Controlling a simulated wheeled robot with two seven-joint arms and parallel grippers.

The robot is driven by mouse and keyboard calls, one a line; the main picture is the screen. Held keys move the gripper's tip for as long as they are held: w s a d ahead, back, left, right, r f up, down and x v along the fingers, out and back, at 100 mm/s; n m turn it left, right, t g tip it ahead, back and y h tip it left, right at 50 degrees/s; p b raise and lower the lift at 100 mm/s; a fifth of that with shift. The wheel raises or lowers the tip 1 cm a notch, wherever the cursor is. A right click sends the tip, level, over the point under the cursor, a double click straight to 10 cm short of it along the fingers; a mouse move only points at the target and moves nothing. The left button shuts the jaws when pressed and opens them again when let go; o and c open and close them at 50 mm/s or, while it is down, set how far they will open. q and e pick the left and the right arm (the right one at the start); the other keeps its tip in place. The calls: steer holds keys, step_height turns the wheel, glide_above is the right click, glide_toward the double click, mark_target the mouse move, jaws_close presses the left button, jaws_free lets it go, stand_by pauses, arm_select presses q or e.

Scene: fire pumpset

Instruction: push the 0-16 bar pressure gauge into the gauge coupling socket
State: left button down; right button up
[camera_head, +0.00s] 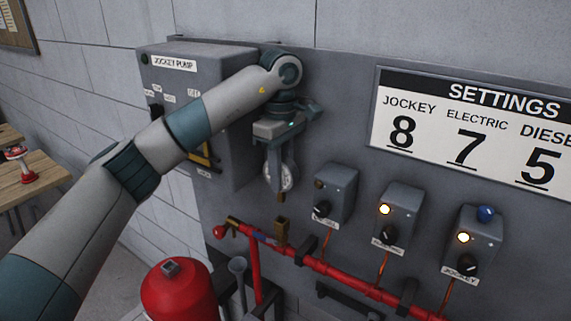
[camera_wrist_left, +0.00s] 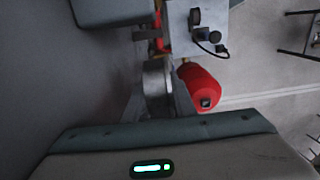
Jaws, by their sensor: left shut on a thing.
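The pressure gauge (camera_head: 287,178) is a round white-faced dial, held upright, with a short brass stem at its lower end. My left gripper (camera_head: 277,175) points down and is shut on it; its fingers partly cover the dial, so the scale cannot be read. In the left wrist view the gauge (camera_wrist_left: 157,82) shows edge-on between the fingers. The brass gauge coupling socket (camera_head: 281,231) stands upright on the red pipe, below the gauge. A gap shows between the stem and the socket. My right gripper is not in view.
The jockey pump box (camera_head: 180,75) is behind my left arm. Several small grey switch boxes (camera_head: 335,195) stand right of the gauge. The red pipe (camera_head: 350,275) runs below them. A red tank (camera_head: 178,290) is at the lower left, also visible in the wrist view (camera_wrist_left: 201,88).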

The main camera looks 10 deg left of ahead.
mark_target(281, 202)
arm_select(q)
steer(key=shift+r, duration=0.25)
steer(key=shift+s+d+r, duration=0.1)
steer(key=shift+s+r, duration=0.05)
steer(key=shift+s, duration=0.2)
steer(key=shift+w+f, duration=0.2)
steer(key=shift+w, duration=0.05)
steer(key=shift+f, duration=0.1)
steer(key=shift+s+f, duration=0.1)
steer(key=shift+f, duration=2.25)
steer(key=shift+f+b, duration=1.7)
steer(key=shift+f, duration=0.1)
